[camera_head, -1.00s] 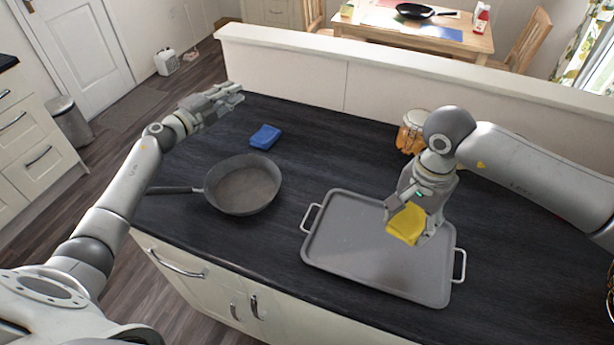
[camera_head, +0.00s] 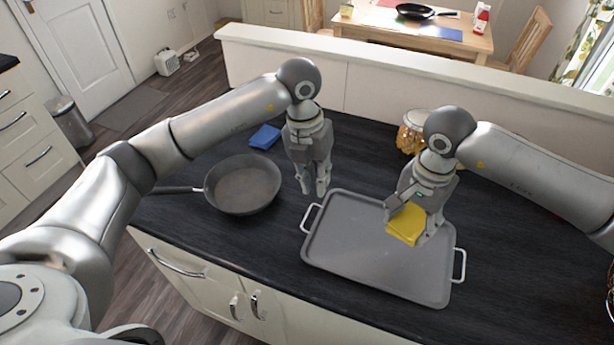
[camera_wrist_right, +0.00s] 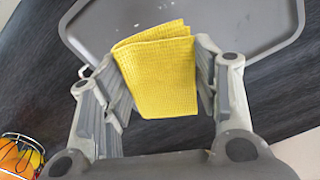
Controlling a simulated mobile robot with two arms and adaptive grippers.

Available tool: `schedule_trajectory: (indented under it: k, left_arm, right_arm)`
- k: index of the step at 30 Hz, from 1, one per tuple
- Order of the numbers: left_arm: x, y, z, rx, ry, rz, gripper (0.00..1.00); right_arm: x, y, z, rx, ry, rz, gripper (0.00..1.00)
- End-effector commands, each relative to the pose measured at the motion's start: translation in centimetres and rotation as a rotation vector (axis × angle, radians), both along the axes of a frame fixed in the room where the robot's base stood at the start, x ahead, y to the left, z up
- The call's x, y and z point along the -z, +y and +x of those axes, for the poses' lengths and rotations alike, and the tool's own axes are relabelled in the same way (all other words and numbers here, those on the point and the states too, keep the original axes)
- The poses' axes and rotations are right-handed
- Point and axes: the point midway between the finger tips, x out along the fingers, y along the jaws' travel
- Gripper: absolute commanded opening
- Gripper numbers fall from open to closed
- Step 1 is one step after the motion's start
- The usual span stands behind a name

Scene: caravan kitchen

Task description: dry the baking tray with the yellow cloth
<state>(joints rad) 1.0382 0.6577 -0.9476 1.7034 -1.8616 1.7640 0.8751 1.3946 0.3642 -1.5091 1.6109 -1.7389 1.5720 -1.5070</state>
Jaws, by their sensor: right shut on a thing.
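The grey baking tray (camera_head: 350,255) lies flat on the dark worktop, with a wire handle at each end. Its inner surface also shows in the right wrist view (camera_wrist_right: 230,25), with a few small pale specks. My right gripper (camera_head: 410,225) is over the tray's right part, shut on the folded yellow cloth (camera_head: 406,226). The cloth fills the space between the fingers in the right wrist view (camera_wrist_right: 158,75); whether it touches the tray I cannot tell. My left gripper (camera_head: 314,190) points down just beyond the tray's left handle (camera_head: 310,218); its finger gap is unclear.
A grey frying pan (camera_head: 243,185) stands left of the tray, its handle pointing left. A blue folded cloth (camera_head: 265,136) lies behind it. A low cream wall (camera_head: 390,90) bounds the worktop's back.

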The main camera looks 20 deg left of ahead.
Motion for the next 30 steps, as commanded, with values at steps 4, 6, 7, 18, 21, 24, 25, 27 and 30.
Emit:
schedule_trajectory:
  k: [4,6,7,18,21,24,25,27,30]
  left_arm:
    - [-0.3,1.3,-0.6,0.004,-0.004,0.126,0.18]
    - [-0.1,1.5,-0.8,0.002,-0.003,0.148,0.18]
    - [0.1,1.6,-0.8,0.002,-0.002,0.153,0.18]
    - [6.2,1.6,-0.9,0.002,0.002,0.153,0.18]
    - [8.0,1.6,-0.9,0.002,0.001,0.152,0.18]
    - [9.5,1.6,-0.9,0.002,0.001,0.152,0.18]
    - [9.9,1.6,-0.9,0.001,0.0,0.152,0.18]
    - [10.6,1.6,-0.8,0.001,-0.001,0.151,0.18]
    - [11.3,1.6,-0.8,0.002,-0.001,0.151,0.18]
  right_arm:
    - [0.0,0.0,0.0,0.0,0.0,0.0,0.34]
    - [0.0,0.0,0.0,0.0,0.0,0.0,0.34]
    - [0.0,0.0,0.0,0.0,0.0,0.0,0.34]
    - [0.0,0.0,0.0,0.0,0.0,0.0,0.34]
    - [0.0,0.0,0.0,0.0,0.0,0.0,0.34]
    - [0.0,0.0,0.0,0.0,0.0,0.0,0.34]
    - [0.0,0.0,0.0,0.0,0.0,0.0,0.34]
    - [0.0,0.0,0.0,0.0,0.0,0.0,0.34]
    - [0.0,0.0,0.0,0.0,0.0,0.0,0.34]
